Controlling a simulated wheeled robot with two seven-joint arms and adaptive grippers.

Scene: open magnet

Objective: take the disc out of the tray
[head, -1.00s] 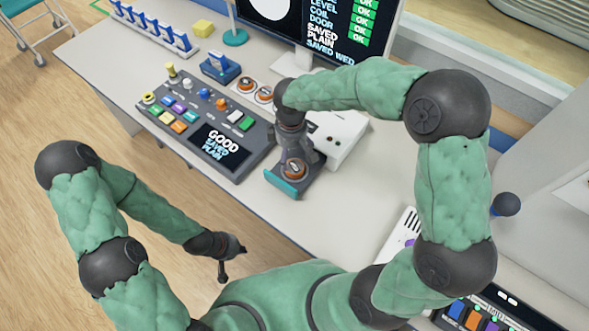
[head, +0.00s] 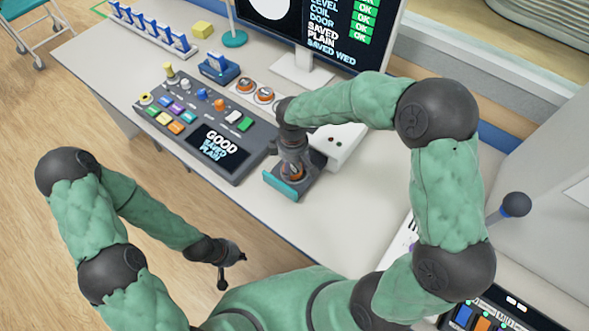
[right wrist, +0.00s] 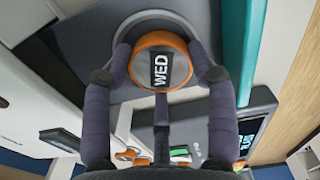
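The disc (right wrist: 162,65) is round with an orange rim and a dark label reading WED. It lies in the dark tray (right wrist: 80,45), whose teal front (head: 279,187) faces the near side of the table. The disc's orange rim (head: 294,173) shows only partly under my right gripper in the head view. My left gripper (head: 228,279) hangs low, off the table's near edge, away from the tray.
The tray slides from a white box (head: 340,145). A grey control panel (head: 180,120) with a screen reading GOOD SAVED PLAIN stands left of it. Two more orange discs (head: 264,95) lie behind the panel. A monitor (head: 320,30) stands at the back. Table right of the tray is clear.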

